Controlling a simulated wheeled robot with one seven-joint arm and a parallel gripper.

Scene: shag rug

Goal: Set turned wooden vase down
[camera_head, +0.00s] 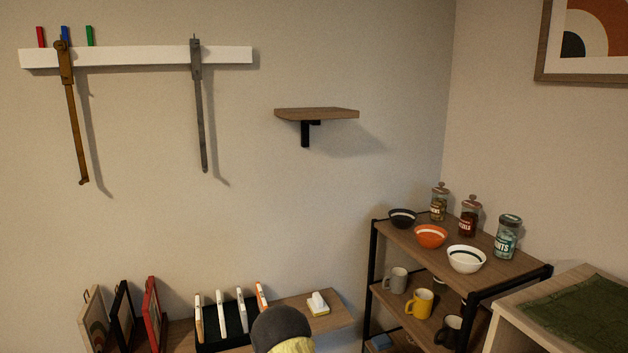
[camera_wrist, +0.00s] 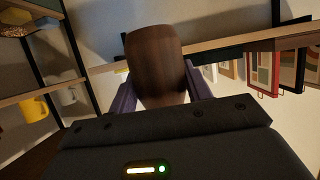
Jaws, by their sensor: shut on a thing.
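The turned wooden vase (camera_wrist: 155,62) is dark brown with a smooth rounded side, and fills the middle of the wrist view. My gripper (camera_wrist: 160,88) is shut on it, with one purple finger on each side. A wooden ledge edge passes behind the vase in the wrist view; I cannot tell the gap between them. Neither the vase nor the gripper fingers can be made out in the head view.
A bare wall shelf (camera_head: 318,113) is above. The rack at right (camera_head: 400,233) carries bowls, jars and mugs.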

